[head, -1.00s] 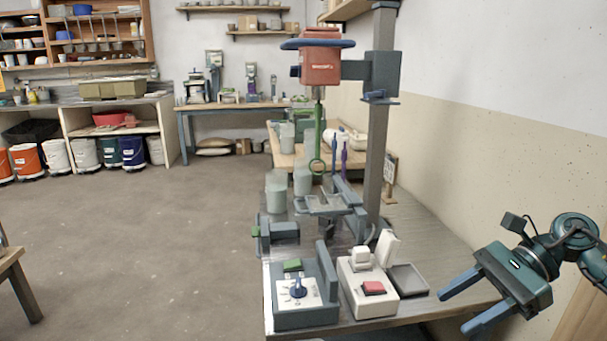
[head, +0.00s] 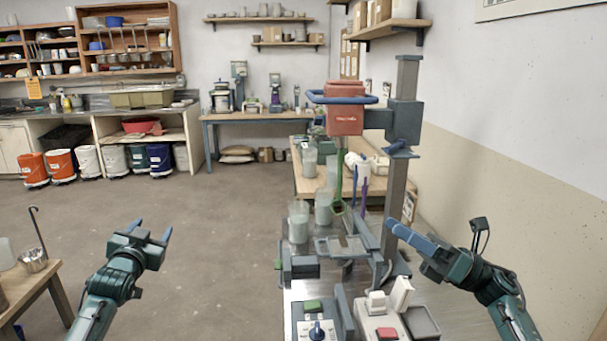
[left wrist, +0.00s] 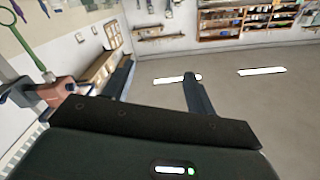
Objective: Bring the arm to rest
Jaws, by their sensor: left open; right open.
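My left gripper (head: 152,231) is raised over open floor at the lower left of the head view, open and empty. Its two fingers also show in the left wrist view (left wrist: 160,85), spread apart with nothing between them. My right gripper (head: 405,236) is at the right of the head view, beside the grey post of the mixer stand (head: 398,180). It is open, and nothing shows held in it. Whether its blue finger touches the stand, I cannot tell.
The bench on the right bears a dial box (head: 317,331), a white device with a red button (head: 388,333) and clear containers (head: 298,222). A red mixer head (head: 345,121) hangs above. A wooden table (head: 30,284) stands at left. The middle floor is clear.

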